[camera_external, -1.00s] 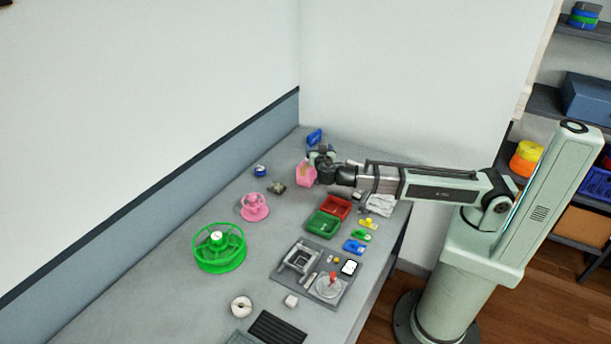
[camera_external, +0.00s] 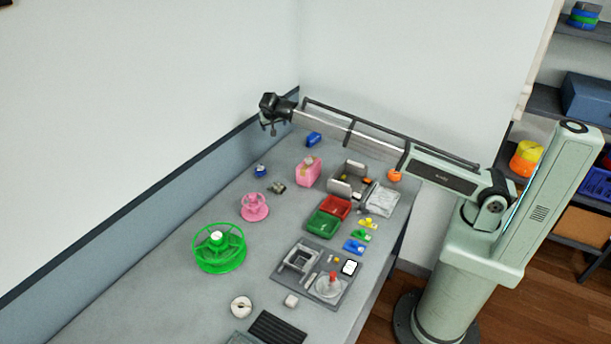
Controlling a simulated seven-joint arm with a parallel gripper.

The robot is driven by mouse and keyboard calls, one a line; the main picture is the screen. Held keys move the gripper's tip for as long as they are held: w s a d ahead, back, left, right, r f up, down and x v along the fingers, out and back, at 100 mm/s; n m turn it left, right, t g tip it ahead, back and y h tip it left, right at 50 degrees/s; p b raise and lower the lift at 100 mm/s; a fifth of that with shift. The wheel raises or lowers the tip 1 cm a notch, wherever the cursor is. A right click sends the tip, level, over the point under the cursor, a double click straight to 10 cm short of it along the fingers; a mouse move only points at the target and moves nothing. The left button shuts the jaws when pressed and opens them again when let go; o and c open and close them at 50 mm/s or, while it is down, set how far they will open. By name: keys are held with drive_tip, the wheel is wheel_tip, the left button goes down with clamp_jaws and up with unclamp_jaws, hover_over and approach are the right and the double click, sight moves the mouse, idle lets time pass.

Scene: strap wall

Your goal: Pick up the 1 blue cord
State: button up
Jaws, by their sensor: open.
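I cannot tell for certain which thing is the blue cord. A small blue round item (camera_external: 261,171) stands on the table left of the pink box. A blue block-like item (camera_external: 314,139) lies at the far end of the table near the corner. A small blue piece (camera_external: 354,246) lies near the right table edge. My gripper (camera_external: 271,126) is raised high near the back wall, above and left of the far blue item. It is open, and no object shows in it.
A pink box (camera_external: 308,171), a pink spool (camera_external: 254,207) and a big green reel (camera_external: 219,248) stand on the table (camera_external: 160,290). Red (camera_external: 336,208) and green (camera_external: 323,225) trays sit mid-right. A grey fixture board (camera_external: 300,285) lies in front. The left front is mostly clear.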

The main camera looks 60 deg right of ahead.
drive_tip(key=w+a+f+n+g+y, duration=0.1)
drive_tip(key=w+a+n+g+y, duration=0.15)
drive_tip(key=a+n, duration=0.4)
drive_tip(key=n+g+y, duration=0.2)
drive_tip(key=n+y, duration=0.2)
drive_tip(key=n, duration=1.6)
hover_over(261, 167)
drive_tip(key=shift+t, duration=0.25)
drive_tip(key=f, duration=0.6)
drive_tip(key=a+f, duration=0.1)
drive_tip(key=f, duration=0.2)
drive_tip(key=shift+w+f, duration=0.2)
drive_tip(key=shift+w, duration=0.05)
drive_tip(key=shift+s+d+f, duration=0.15)
drive_tip(key=shift+d+f, duration=0.05)
drive_tip(key=shift+f, duration=1.1)
drive_tip(key=shift+s+d+f, duration=0.1)
drive_tip(key=shift+d+f, duration=0.05)
drive_tip(key=shift+f, duration=1.15)
drive_tip(key=c, duration=1.1)
drive_tip(key=shift+r, duration=0.15)
